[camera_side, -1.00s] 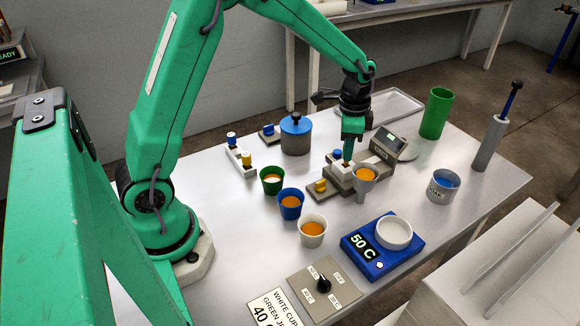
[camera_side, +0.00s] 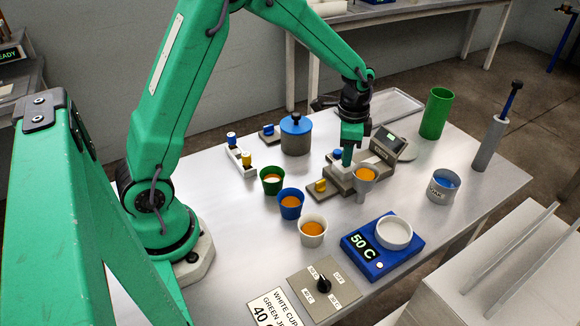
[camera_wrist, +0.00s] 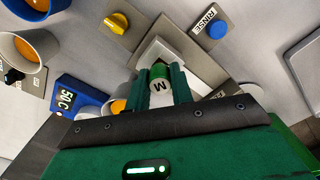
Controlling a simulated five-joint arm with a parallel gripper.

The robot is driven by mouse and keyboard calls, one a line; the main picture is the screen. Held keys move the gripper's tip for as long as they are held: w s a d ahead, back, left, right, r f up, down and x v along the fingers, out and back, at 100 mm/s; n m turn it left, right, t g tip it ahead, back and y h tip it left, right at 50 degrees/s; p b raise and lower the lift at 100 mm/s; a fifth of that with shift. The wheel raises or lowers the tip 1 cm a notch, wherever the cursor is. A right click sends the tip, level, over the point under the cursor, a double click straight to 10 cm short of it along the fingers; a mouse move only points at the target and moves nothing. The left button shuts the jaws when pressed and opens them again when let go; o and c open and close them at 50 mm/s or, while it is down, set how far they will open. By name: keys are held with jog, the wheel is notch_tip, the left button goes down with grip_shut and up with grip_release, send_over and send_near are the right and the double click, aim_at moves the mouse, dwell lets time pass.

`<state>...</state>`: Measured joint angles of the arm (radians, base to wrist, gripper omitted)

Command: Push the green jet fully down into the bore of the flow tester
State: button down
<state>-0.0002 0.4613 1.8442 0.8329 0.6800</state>
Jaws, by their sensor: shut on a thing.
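My gripper (camera_side: 347,160) points down over the flow tester (camera_side: 343,181), a grey block with a pale top and a display. In the wrist view, my gripper (camera_wrist: 161,88) is shut on the green jet (camera_wrist: 159,72), which has a green band and a white face marked M. The jet is between the two green fingers, in front of the tester's pale square top (camera_wrist: 155,48). The bore is hidden behind the jet and fingers, so I cannot tell how deep the jet sits. In the side view the fingers hide most of the jet.
A funnel-shaped cup of orange liquid (camera_side: 364,176) stands close right of the fingers. A yellow knob (camera_side: 320,186) and a blue RINSE button (camera_wrist: 217,29) flank the tester. Green (camera_side: 272,178), blue (camera_side: 290,203) and white (camera_side: 313,231) cups stand nearer the front left.

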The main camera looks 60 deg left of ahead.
jog(key=shift+f, duration=0.45)
jog(key=c, duration=1.1)
grip_release()
jog(key=shift+c, duration=0.2)
notch_tip(320, 180, up, 7)
jog(key=shift+r, duration=0.45)
